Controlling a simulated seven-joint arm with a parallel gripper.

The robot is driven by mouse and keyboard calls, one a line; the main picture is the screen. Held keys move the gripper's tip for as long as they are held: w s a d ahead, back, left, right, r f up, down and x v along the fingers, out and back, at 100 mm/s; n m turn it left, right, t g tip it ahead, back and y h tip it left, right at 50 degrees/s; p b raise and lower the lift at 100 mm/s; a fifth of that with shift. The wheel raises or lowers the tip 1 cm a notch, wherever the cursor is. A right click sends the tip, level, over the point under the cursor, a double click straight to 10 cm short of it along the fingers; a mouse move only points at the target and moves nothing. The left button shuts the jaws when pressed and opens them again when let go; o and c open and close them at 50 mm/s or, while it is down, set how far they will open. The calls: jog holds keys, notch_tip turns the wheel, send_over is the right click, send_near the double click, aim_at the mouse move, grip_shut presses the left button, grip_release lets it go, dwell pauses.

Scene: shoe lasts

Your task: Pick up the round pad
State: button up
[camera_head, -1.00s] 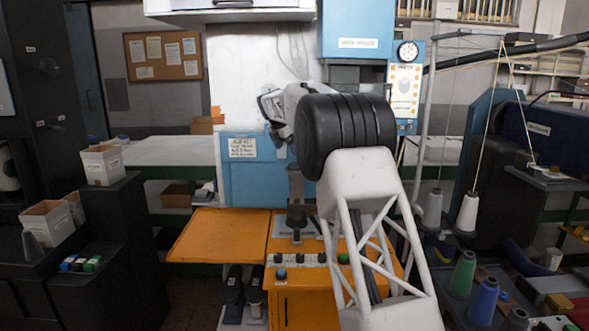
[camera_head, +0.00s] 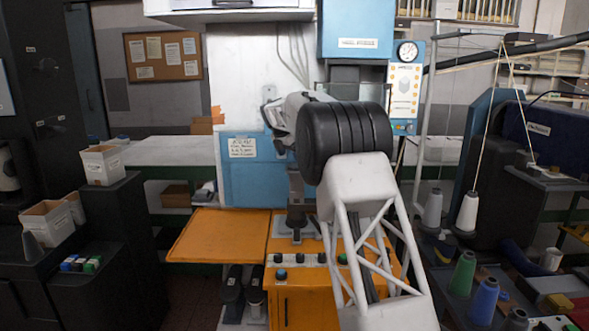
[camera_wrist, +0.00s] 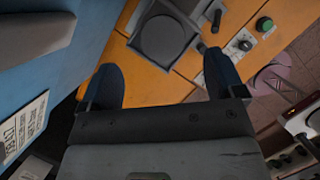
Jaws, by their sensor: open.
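The round pad (camera_wrist: 163,38) is a dark grey disc lying on a square grey plate (camera_wrist: 137,14) at the top middle of the wrist view. The plate sits on an orange surface. My gripper (camera_wrist: 161,62) is open, with one dark finger on each side in the wrist view. The gap between the fingers is empty, and the pad shows beyond the fingertips, apart from them. In the head view my arm hides much of the centre, and I cannot make out the pad or the fingers clearly there.
The orange machine table (camera_head: 218,236) has a row of knobs along its front. A blue press body (camera_head: 357,30) stands above and behind. In the wrist view a blue panel (camera_wrist: 60,80) is close on the left. Thread cones (camera_head: 467,212) stand at the right.

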aim_at(294, 165)
jog(key=shift+x, duration=2.6)
jog(key=shift+s+f, duration=0.15)
jog(key=shift+f, duration=0.05)
